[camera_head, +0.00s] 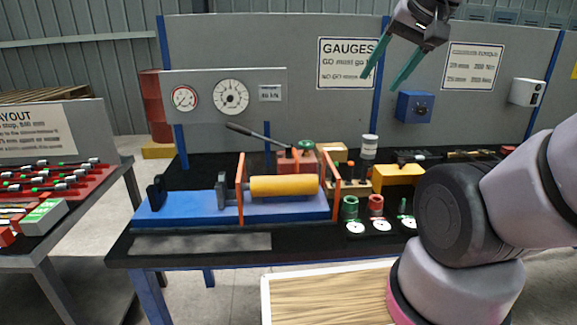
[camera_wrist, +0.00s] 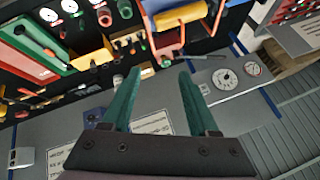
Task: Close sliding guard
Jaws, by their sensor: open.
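A blue test bed (camera_head: 180,208) lies on the black bench top. Near its right end, an orange frame (camera_head: 240,190) with upright bars stands around a yellow cylinder (camera_head: 285,186); I take this frame for the sliding guard, but cannot tell for sure. A dark grey upright block (camera_head: 221,190) stands left of the frame, and another is at the bed's left end. My gripper (camera_head: 380,80) is open and empty, high above the bench to the right of the frame. In the wrist view my green fingers (camera_wrist: 158,72) are spread apart, with the orange frame (camera_wrist: 166,42) and yellow cylinder (camera_wrist: 181,16) beyond them.
A dial panel (camera_head: 225,97) stands behind the bed, with a dark lever (camera_head: 258,134) in front of it. Red and green gauges (camera_head: 375,206) and a yellow block (camera_head: 398,174) crowd the bench at right. A blue box (camera_head: 414,106) hangs on the wall. A red tray table stands left.

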